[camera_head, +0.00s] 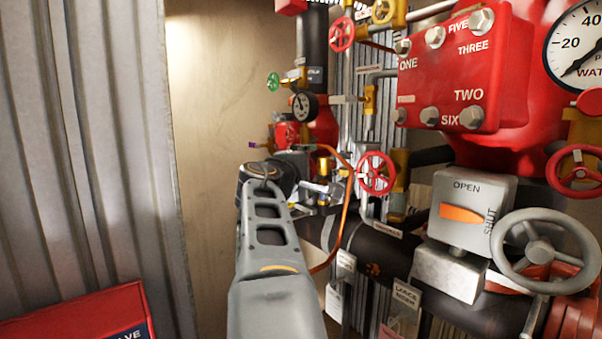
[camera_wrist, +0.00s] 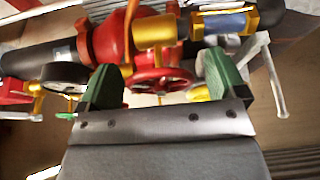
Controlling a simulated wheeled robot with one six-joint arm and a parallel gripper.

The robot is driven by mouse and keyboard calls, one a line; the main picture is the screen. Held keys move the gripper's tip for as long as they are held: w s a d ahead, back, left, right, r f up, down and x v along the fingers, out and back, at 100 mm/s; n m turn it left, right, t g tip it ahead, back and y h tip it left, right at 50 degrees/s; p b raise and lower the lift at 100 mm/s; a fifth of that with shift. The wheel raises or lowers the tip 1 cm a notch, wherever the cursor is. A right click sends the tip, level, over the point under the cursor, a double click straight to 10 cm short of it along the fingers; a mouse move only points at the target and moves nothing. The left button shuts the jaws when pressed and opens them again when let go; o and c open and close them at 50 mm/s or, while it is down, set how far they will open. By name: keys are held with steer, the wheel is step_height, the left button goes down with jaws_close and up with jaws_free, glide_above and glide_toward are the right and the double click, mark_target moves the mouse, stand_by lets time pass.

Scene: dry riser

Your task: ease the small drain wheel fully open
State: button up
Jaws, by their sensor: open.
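In the wrist view a small red handwheel (camera_wrist: 160,84) on a brass fitting (camera_wrist: 153,33) lies between and beyond the two green fingers of my gripper (camera_wrist: 162,64). The fingers are spread apart, with a gap on both sides of the wheel; I see no contact. My fingers are not clear there.
A large grey handwheel (camera_head: 545,250) and an OPEN/SHUT indicator box (camera_head: 470,210) stand at the right. A red plate (camera_head: 462,65) and a large gauge (camera_head: 578,45) are above. Corrugated metal (camera_head: 90,150) is at left.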

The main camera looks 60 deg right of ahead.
steer(key=s+a+b, duration=0.1)
steer(key=a+b, duration=0.3)
steer(key=a, duration=0.9)
steer(key=shift+a, duration=0.35)
steer(key=shift+r, duration=0.1)
